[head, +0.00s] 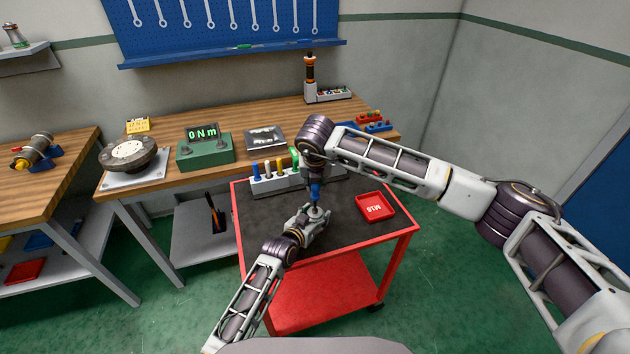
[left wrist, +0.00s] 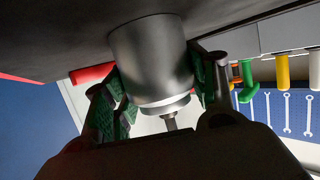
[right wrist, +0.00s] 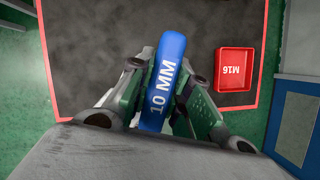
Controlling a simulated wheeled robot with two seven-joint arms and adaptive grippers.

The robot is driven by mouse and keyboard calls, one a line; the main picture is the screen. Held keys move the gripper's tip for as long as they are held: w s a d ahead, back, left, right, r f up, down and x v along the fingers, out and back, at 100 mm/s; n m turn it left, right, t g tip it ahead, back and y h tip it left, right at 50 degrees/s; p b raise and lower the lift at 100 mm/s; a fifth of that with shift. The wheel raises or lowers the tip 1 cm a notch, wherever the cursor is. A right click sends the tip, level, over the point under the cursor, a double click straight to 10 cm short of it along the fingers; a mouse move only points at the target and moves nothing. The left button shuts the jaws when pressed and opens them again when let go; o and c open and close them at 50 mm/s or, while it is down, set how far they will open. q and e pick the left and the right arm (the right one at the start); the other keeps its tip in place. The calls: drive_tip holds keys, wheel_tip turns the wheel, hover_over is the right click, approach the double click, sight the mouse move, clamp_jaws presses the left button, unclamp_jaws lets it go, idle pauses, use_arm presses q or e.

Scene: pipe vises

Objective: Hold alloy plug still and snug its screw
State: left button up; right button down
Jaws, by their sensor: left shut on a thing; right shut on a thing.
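The alloy plug is a grey metal cylinder (left wrist: 152,58) on the red cart's dark top, with a lighter rim and a thin dark shaft (left wrist: 169,121) at it in the left wrist view. My left gripper (head: 316,216) is shut on the plug, its green pads on both sides; the plug's top (head: 318,211) shows in the head view. My right gripper (right wrist: 165,90) is shut on a blue handle marked 10 MM (right wrist: 164,85). In the head view this blue tool (head: 315,190) stands upright above the plug. The screw itself is hidden.
A red M16 tray (head: 375,207) lies on the cart's (head: 345,232) right side. A rack of coloured handles (head: 275,182) stands at the cart's back. The workbench behind holds a green 0 Nm display (head: 205,148) and a round flange (head: 132,154).

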use_arm(q)
drive_tip(key=shift+r, duration=0.15)
use_arm(e)
drive_tip(key=shift+s+d+f+n, duration=0.1)
drive_tip(key=shift+s+f+n, duration=0.05)
drive_tip(key=shift+f+n, duration=0.3)
drive_tip(key=shift+r, duration=0.2)
use_arm(q)
drive_tip(key=shift+w, duration=0.1)
use_arm(e)
drive_tip(key=shift+w+r, duration=0.2)
drive_tip(key=shift+r, duration=2.5)
use_arm(q)
drive_tip(key=o, duration=1.4)
drive_tip(key=shift+f, duration=0.2)
drive_tip(key=shift+s, duration=0.2)
